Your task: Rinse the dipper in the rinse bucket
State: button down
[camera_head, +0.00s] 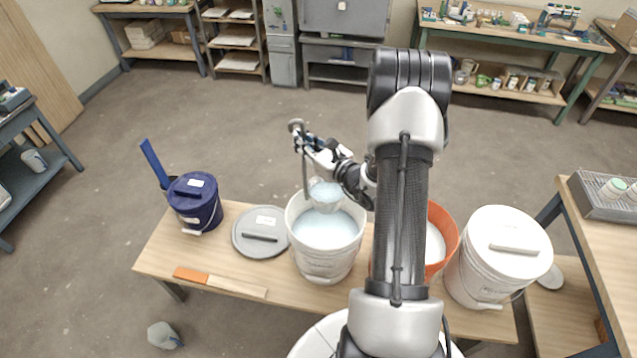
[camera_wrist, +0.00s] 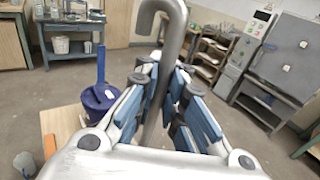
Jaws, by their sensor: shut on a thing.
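My gripper (camera_head: 318,148) is shut on the grey handle of the dipper (camera_head: 325,196). In the wrist view, the hooked dipper handle (camera_wrist: 172,50) rises between the blue-padded fingers of my gripper (camera_wrist: 161,88). The dipper hangs about upright, and its pale cup shows at the back part of the mouth of an open white bucket (camera_head: 324,262). This bucket holds pale bluish liquid (camera_head: 322,232). I cannot tell whether the cup's bottom touches the liquid. An orange bucket (camera_head: 441,245) with whitish liquid stands to the right, partly hidden by my arm. The bucket labels are unreadable.
A lidded white bucket (camera_head: 505,262) stands at the bench's right end. A grey lid (camera_head: 260,236) lies left of the open white bucket. A dark blue lidded bucket (camera_head: 195,205) stands at the left end. An orange-and-wood strip (camera_head: 222,283) lies along the front edge.

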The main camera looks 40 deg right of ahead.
jog(key=s+a+b, duration=0.2)
jog(key=a+b, duration=1)
jog(key=w+d+f+m+p, duration=0.1)
jog(key=d+m+p, duration=0.3)
jog(key=d, duration=0.4)
jog(key=shift+w+d+f+y, duration=0.15)
jog(key=shift+w+f+y, duration=0.2)
jog(key=shift+f, duration=0.25)
dwell(0.4)
jog(key=w+d+f+m+g+p, duration=0.1)
jog(key=d+f+m+p, duration=0.1)
jog(key=d, duration=0.7)
jog(key=shift+w+d+f+m+p, duration=0.2)
jog(key=shift+w+f+m+p, duration=0.35)
jog(key=shift+m, duration=0.65)
